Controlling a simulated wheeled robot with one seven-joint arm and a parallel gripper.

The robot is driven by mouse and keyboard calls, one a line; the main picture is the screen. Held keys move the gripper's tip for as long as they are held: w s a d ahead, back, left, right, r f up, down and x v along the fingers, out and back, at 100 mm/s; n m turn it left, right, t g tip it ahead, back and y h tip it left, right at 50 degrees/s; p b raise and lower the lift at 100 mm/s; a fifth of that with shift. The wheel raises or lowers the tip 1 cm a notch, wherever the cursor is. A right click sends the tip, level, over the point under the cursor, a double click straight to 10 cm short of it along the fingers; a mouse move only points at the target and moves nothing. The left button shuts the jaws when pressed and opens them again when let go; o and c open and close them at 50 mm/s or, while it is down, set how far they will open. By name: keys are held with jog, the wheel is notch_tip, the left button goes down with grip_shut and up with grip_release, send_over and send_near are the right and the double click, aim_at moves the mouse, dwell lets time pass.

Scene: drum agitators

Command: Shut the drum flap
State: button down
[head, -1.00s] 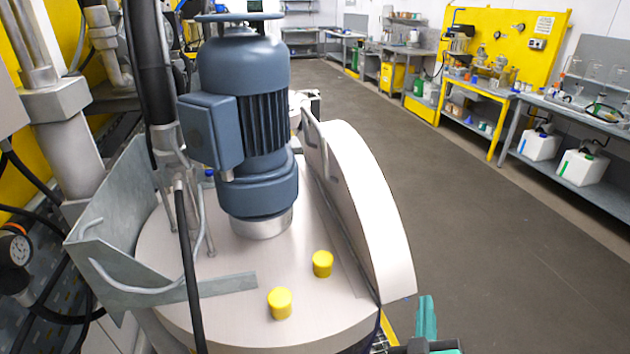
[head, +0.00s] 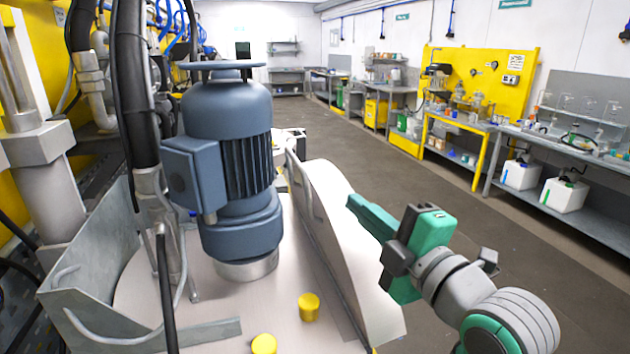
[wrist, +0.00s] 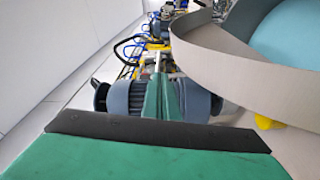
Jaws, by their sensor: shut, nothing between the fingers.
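The drum flap (head: 340,245) is a pale half-round lid with a curved rim, standing raised and tilted on the right side of the drum top (head: 235,300). My gripper (head: 355,207) is green, with its fingers together and empty. It is on the flap's outer, right side, its tips close to the upper curved rim. I cannot tell whether they touch. In the wrist view my shut fingers (wrist: 160,103) point ahead, and a pale curved band (wrist: 215,58), apparently the flap's rim, is at the upper right. The opening beneath the flap is hidden in the head view.
A blue-grey motor (head: 225,170) stands on the drum top left of the flap. Two yellow caps (head: 309,307) sit in front of it. A black hose (head: 163,290) and a metal guard (head: 90,290) are on the left. The floor (head: 400,175) beyond is clear.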

jog(key=w+a+r+n+g+y, duration=0.1)
jog(key=w+a+n+y, duration=0.1)
jog(key=w+a, duration=0.5)
jog(key=shift+a+r+n+g, duration=0.35)
jog(key=shift+a+n, duration=0.25)
jog(key=shift+a, duration=0.6)
jog(key=shift+w+r, duration=0.1)
